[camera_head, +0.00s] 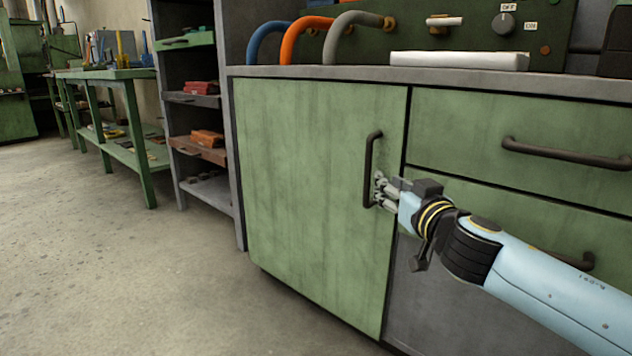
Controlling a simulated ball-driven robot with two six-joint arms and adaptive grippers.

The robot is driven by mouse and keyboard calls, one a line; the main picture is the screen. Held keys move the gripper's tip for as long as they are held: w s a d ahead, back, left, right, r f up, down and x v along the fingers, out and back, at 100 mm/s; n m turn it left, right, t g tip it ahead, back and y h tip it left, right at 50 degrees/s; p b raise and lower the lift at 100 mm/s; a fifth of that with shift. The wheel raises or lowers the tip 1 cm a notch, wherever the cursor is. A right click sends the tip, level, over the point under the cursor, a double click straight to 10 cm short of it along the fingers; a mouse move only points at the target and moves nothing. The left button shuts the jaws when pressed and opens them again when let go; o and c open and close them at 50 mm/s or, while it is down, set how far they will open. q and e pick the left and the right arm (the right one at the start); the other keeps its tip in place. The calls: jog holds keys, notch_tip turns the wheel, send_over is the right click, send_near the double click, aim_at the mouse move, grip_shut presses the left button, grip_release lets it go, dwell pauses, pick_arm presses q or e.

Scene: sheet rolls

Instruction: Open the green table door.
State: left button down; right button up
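The green table door (310,190) is the large worn panel at the left of the workbench cabinet. It looks closed, with its top edge along the grey worktop. Its dark upright bar handle (369,170) sits near its right edge. My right gripper (377,191) comes in from the right, with its grey fingertips at the lower half of the handle. The fingers overlap the handle in this view, and I cannot tell whether they grip it or only rest beside it. My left gripper is not in view.
Green drawers with dark handles, one an upper drawer handle (565,154), are right of the door. A white block (459,61) lies on the worktop near coloured hoses. An open shelf (222,191) stands left of the cabinet. The concrete floor (150,270) before the door is clear.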

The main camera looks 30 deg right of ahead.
aim_at(369, 170)
jog(key=w, duration=0.3)
jog(key=w+d, duration=0.1)
jog(key=w, duration=0.3)
jog(key=w+d+b, duration=0.1)
jog(key=w, duration=0.2)
jog(key=shift+w+f, duration=0.1)
jog(key=shift+w, duration=0.15)
jog(key=shift+c, duration=0.2)
grip_shut()
